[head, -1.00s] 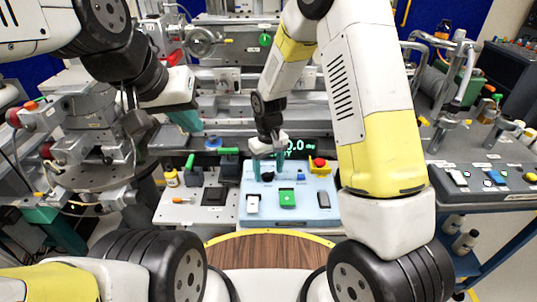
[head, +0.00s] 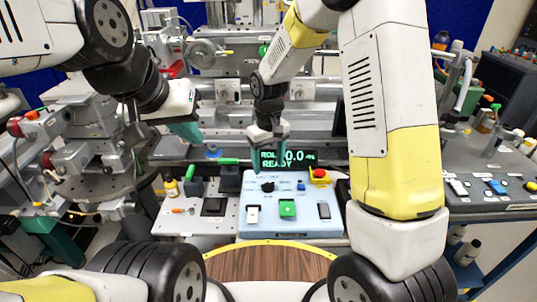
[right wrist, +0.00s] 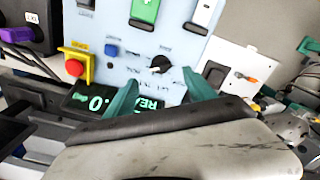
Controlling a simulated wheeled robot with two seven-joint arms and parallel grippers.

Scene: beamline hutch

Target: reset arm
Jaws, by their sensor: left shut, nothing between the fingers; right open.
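My right gripper (head: 263,162) is open and empty. It hangs above the back edge of a light-blue control panel (head: 270,228), beside a lit display (head: 290,159) reading "ROL 0.0" and "READY". In the right wrist view its teal fingertips (right wrist: 160,92) are spread either side of part of the display, with the panel's black knob (right wrist: 161,64) just beyond them. My left gripper (head: 192,133) is shut and empty, over the metal bench on the left, apart from the panel.
The panel carries a green button (head: 287,209), a blue button (head: 301,186), rocker switches and a red stop button (head: 319,174) on yellow. A grey plate with green-handled parts (head: 193,178) lies to its left. A blue cart (head: 483,247) stands at right.

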